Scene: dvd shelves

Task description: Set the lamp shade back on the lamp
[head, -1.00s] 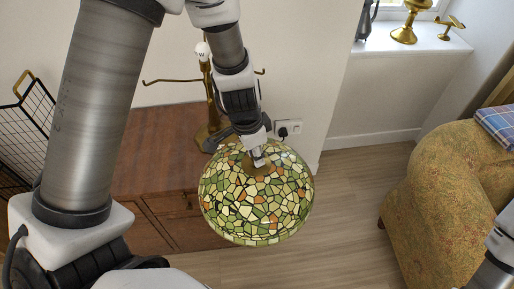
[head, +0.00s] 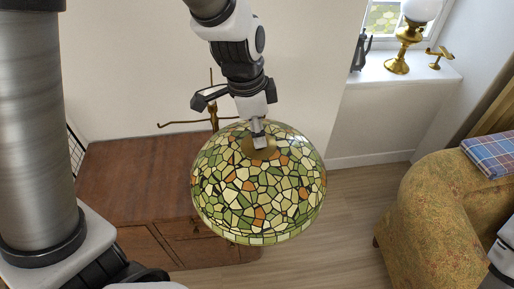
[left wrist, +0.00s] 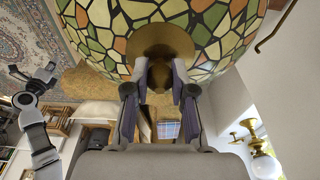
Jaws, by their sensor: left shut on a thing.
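The lamp shade (head: 258,195), a dome of green, cream and orange glass pieces with a brass cap, is held upright in the air in the head view. My left gripper (head: 258,138) is shut on the top of its cap; the shade also fills the top of the left wrist view (left wrist: 205,20). The brass lamp stand (head: 213,117), with thin side arms, stands behind the shade, its lower part hidden. A curved brass rod shows in the left wrist view. My right gripper (left wrist: 32,78) is open and empty, far off in the left wrist view.
A wooden cabinet (head: 130,180) stands below and left of the shade against the wall. A windowsill (head: 400,70) holds a brass oil lamp (head: 404,45) and a dark jug (head: 360,50). A patterned armchair (head: 430,215) with a plaid cloth stands at right.

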